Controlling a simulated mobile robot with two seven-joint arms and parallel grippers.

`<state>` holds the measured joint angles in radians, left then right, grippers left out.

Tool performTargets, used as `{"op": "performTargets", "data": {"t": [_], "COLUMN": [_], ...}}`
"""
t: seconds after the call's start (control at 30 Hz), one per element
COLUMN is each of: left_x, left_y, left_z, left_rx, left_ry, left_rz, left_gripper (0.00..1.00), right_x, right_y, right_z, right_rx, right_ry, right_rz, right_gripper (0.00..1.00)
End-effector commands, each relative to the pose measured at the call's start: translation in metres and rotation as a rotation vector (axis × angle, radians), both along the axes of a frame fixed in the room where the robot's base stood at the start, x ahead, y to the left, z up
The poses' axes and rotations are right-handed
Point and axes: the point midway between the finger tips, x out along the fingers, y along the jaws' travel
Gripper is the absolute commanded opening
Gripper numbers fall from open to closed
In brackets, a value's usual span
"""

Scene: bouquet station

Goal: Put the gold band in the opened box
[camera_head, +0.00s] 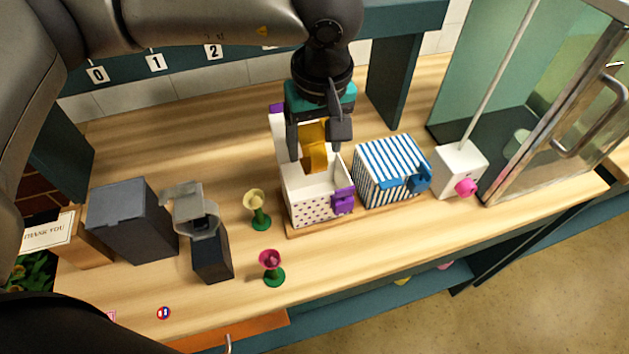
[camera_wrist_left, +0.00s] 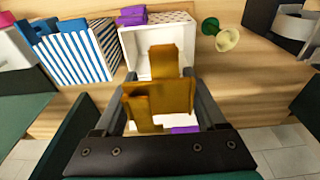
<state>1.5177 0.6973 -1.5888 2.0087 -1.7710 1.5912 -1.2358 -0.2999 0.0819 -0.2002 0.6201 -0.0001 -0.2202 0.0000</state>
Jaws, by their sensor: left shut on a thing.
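The gold band (camera_head: 315,157) is held between the fingers of my left gripper (camera_head: 316,148), which points down and is shut on it. In the left wrist view the band (camera_wrist_left: 168,95) looks like a bent, stepped gold piece, partly in front of the box. The opened box (camera_head: 308,208) is white with purple dots, a purple latch at its front and its lid raised at the back. The band is over the back part of the box opening; I cannot tell if its lower end is inside the rim. The box interior (camera_wrist_left: 141,42) looks empty where visible. My right gripper is out of view.
A closed blue-striped box (camera_head: 392,172) stands right beside the open one, with a white box with a pink knob (camera_head: 460,168) further right. Yellow (camera_head: 258,209) and pink (camera_head: 272,267) goblet-shaped pieces stand left and front. A dark grey box (camera_head: 133,220) is at left.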

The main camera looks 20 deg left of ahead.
Motion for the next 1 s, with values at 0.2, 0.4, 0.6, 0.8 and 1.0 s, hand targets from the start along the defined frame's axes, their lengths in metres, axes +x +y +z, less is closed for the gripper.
{"op": "performTargets", "data": {"t": [0.2, 0.4, 0.6, 0.8, 1.0], "left_x": [0.003, 0.004, 0.003, 0.003, 0.004], "left_y": [0.003, 0.003, 0.003, 0.003, 0.002], "left_z": [-0.041, -0.069, -0.082, -0.114, -0.121], "left_rx": [0.002, 0.001, 0.001, 0.003, 0.001], "left_ry": [0.004, 0.001, 0.002, 0.003, -0.001], "left_rz": [0.0, -0.001, -0.001, 0.001, 0.0], "left_gripper": [0.16, 0.16, 0.16, 0.16, 0.16], "right_x": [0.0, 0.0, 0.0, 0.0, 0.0], "right_y": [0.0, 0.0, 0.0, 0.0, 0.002], "right_z": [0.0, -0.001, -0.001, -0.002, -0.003], "right_rx": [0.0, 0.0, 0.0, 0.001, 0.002], "right_ry": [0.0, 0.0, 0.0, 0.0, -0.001], "right_rz": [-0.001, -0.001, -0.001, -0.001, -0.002], "right_gripper": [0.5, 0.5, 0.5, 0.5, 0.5]}}
